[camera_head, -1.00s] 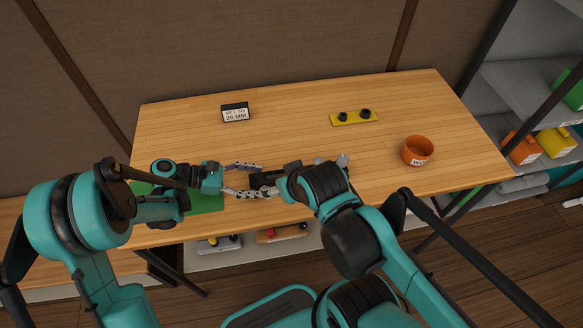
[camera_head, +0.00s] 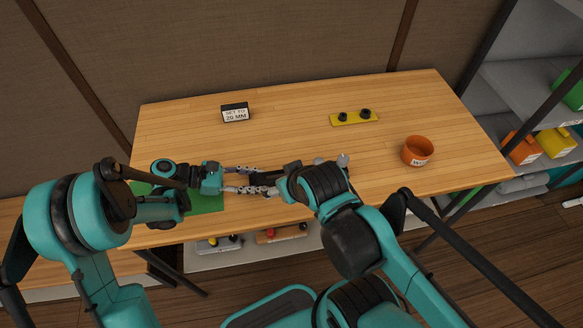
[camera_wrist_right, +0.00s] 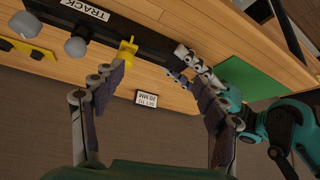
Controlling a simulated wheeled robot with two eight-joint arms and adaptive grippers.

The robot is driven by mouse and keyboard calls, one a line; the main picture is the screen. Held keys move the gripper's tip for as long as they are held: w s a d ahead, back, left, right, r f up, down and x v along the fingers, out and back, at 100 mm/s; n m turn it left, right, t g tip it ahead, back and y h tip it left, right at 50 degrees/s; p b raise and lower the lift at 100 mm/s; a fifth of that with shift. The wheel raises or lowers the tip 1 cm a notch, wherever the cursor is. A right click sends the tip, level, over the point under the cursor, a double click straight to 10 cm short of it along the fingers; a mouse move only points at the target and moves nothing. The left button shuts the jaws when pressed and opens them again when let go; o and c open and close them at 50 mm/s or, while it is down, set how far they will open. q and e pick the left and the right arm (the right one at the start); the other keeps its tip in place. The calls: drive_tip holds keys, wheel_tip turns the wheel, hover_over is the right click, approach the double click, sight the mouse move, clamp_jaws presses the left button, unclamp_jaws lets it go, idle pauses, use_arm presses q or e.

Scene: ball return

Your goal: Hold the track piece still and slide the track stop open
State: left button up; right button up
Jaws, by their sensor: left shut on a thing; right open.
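The track piece is a black bar labelled TRACK (camera_wrist_right: 108,32), running across the top of the right wrist view; grey balls (camera_wrist_right: 76,47) show at its left part. The yellow track stop (camera_wrist_right: 127,50) sits on the bar. My left gripper (camera_head: 270,181) is shut on the bar's end, which the right wrist view shows at the bar's right. My right gripper (camera_wrist_right: 157,76) is open, its fingers spread. The stop lies just beyond its left finger, and I cannot tell whether they touch. In the head view my right arm hides much of the bar.
A sign reading SET TO 20 MM (camera_head: 235,112) stands at the back left. A yellow plate with two black knobs (camera_head: 354,118) lies at the back. An orange cup (camera_head: 416,152) stands at the right. A green mat (camera_head: 207,199) lies under my left arm. The table's middle is clear.

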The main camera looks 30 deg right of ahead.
idle(0.3)
drive_tip(key=c, duration=0.3)
drive_tip(key=w+d+r+n+g, duration=0.1)
drive_tip(key=w+d+n+g, duration=0.1)
drive_tip(key=n, duration=0.2)
drive_tip(key=w+d+r+n+g, duration=0.1)
drive_tip(key=w+n+g, duration=0.1)
drive_tip(key=n, duration=0.3)
drive_tip(key=w+d+r+n+g, duration=0.1)
drive_tip(key=w+d+n+g, duration=0.1)
drive_tip(key=n, duration=0.3)
drive_tip(key=shift+w+d+r+g, duration=0.2)
drive_tip(key=shift+w+d+g, duration=0.1)
drive_tip(key=shift+w+g, duration=0.25)
drive_tip(key=shift+f+n, duration=0.4)
wheel_tip(320, 180, down, 9)
drive_tip(key=shift+f, duration=0.1)
drive_tip(key=c, duration=1.1)
